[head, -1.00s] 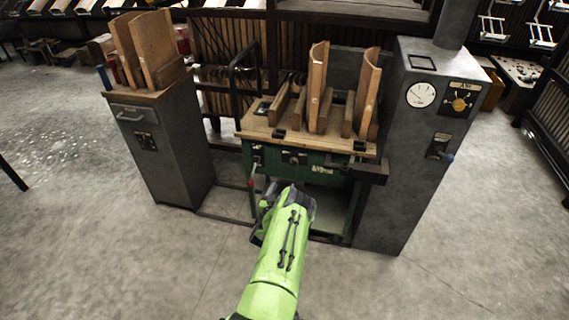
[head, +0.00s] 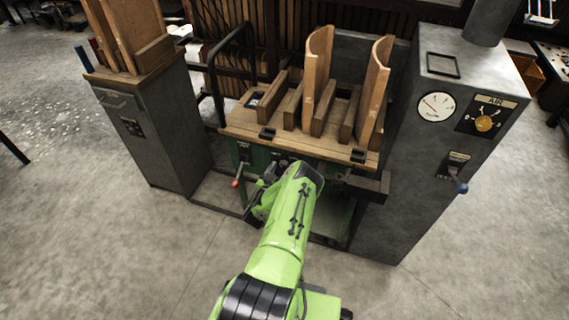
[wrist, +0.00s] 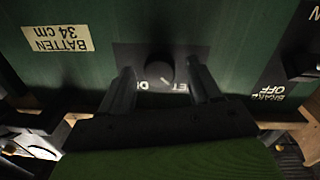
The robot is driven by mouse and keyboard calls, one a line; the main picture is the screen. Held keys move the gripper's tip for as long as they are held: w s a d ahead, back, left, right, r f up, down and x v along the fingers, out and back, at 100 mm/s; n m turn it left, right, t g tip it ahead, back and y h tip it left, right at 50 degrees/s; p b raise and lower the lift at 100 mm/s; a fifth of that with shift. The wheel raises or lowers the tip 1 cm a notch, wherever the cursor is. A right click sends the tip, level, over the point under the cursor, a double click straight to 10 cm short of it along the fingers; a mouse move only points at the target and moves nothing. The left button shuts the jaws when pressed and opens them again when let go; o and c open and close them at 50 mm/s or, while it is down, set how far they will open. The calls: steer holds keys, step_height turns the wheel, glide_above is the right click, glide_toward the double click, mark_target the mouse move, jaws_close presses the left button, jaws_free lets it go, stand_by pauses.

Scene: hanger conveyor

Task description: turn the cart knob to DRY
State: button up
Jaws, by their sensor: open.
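The cart is a green-sided bench with a wooden top (head: 235,125). In the wrist view a dark round knob (wrist: 160,72) sits on a dark plate on the green front. The plate's lettering is upside down and partly covered; "ET" and "D" show near the knob. A small light mark on the knob points toward the "ET" side. My gripper (wrist: 163,88) is open, with one finger on each side of the knob. I cannot tell whether the fingers touch it. In the head view my green arm hides most of the gripper and knob.
A "BATTEN 34 cm" label (wrist: 58,38) and a brake switch (wrist: 302,65) flank the knob plate. Another grey cabinet (head: 150,145) stands left. The front floor is clear.

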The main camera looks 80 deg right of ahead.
steer(key=shift+a, duration=0.1)
steer(key=c, duration=1)
steer(key=shift+c, duration=0.2)
steer(key=shift+r+m+p, duration=0.1)
steer(key=shift+m+p, duration=0.2)
steer(key=shift+m, duration=0.1)
steer(key=m+p, duration=0.1)
steer(key=m, duration=0.2)
steer(key=shift+p, duration=0.4)
steer(key=m+p, duration=0.1)
steer(key=m, duration=0.4)
steer(key=shift+s, duration=0.1)
steer(key=m, duration=0.4)
steer(key=shift+t+p, duration=0.4)
steer(key=m, duration=0.4)
steer(key=shift+m, duration=0.4)
